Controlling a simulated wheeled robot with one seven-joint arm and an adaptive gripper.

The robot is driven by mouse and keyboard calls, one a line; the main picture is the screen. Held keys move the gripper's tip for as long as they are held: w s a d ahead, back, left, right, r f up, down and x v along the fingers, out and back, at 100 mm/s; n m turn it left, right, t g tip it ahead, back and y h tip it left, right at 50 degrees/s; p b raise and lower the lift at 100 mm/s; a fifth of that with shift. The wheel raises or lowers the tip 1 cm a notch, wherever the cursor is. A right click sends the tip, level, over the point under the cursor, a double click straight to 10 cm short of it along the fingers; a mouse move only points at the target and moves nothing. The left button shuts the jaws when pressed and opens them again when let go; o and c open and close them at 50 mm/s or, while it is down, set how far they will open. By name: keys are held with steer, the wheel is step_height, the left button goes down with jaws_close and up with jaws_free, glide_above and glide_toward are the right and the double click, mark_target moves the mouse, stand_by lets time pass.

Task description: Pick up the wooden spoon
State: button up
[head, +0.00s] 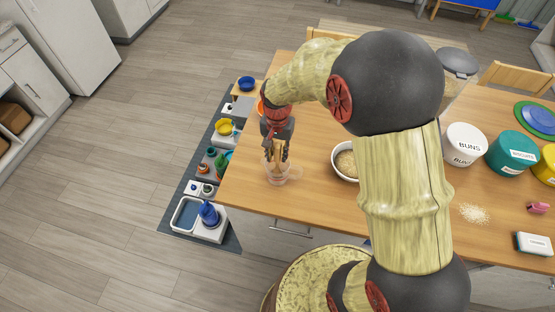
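My gripper (276,150) points down at the left end of the wooden table, directly over a clear glass mug (278,178). Tan wooden pieces (269,157) show at the gripper's fingers and the mug's mouth. They look like spoon handles standing in the mug, but the wooden spoon cannot be told apart for sure at this size. The fingers overlap the wood in the picture. Whether they are open or closed on it is too small to see.
A white bowl of grain (346,165) stands right of the mug, partly behind my arm. A white BUNS canister (463,145), a teal canister (512,153), spilled grain (474,214) and a white-topped block (533,243) are farther right. The table's front-left is clear.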

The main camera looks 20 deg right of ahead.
mark_target(277, 161)
step_height(277, 161, down, 4)
steer(key=shift+f, duration=0.2)
steer(key=shift+c, duration=0.8)
jaws_close()
